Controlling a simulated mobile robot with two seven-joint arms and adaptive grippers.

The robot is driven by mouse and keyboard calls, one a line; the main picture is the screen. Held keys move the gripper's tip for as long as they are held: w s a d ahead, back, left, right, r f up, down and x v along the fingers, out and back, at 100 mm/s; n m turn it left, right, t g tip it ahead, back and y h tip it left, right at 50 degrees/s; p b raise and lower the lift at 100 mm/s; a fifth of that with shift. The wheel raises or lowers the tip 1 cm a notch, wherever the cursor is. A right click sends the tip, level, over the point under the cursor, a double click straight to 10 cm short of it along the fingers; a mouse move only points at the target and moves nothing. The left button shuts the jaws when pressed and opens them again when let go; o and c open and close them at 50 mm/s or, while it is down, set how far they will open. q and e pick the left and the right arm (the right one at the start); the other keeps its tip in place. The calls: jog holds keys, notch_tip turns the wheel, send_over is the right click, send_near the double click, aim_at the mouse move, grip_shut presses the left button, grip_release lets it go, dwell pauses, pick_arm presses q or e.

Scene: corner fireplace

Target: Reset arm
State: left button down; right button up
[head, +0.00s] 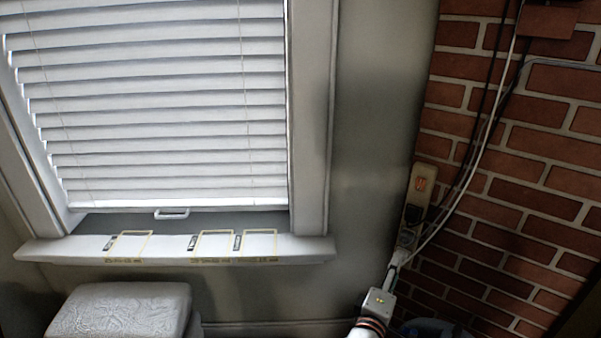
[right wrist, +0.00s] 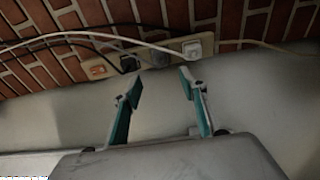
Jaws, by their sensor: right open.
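My right gripper (head: 398,260) is at the lower right of the head view, just below a beige power strip on the wall by the brick. In the right wrist view its two teal fingers (right wrist: 159,88) stand apart with nothing between them. The power strip (right wrist: 150,60) lies beyond the fingertips there, with a white plug in it. Whether the fingers touch the strip cannot be told. My left gripper is not in view.
Cables (head: 490,125) hang along the brick wall (head: 545,145) to the power strip (head: 416,190). A window sill (head: 60,249) with several outlined rectangles is at left. A white embossed stool or box (head: 118,308) stands below it. Plain wall (head: 375,110) lies between.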

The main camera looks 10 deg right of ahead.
jog(key=s+a+f+g+y+p, duration=0.1)
jog(key=s+a+f+y+p, duration=0.1)
jog(key=s+a+f+y, duration=0.35)
jog(key=s+a+f+g+y+p, duration=0.2)
jog(key=s+a+f+y, duration=0.15)
jog(key=s+f, duration=0.45)
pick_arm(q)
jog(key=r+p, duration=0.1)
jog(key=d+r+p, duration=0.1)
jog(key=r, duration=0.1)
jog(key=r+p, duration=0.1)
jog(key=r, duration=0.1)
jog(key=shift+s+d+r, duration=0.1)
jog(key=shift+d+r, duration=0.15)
pick_arm(e)
jog(key=s+a+r+m+y, duration=0.1)
jog(key=s+a+m+y, duration=0.4)
jog(key=s, duration=0.8)
jog(key=shift+a+r+y, duration=0.2)
jog(key=shift+a+y, duration=0.2)
jog(key=shift+a, duration=0.55)
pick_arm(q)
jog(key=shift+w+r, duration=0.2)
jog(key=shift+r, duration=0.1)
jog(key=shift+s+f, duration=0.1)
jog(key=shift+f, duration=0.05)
pick_arm(e)
jog(key=shift+c, duration=0.4)
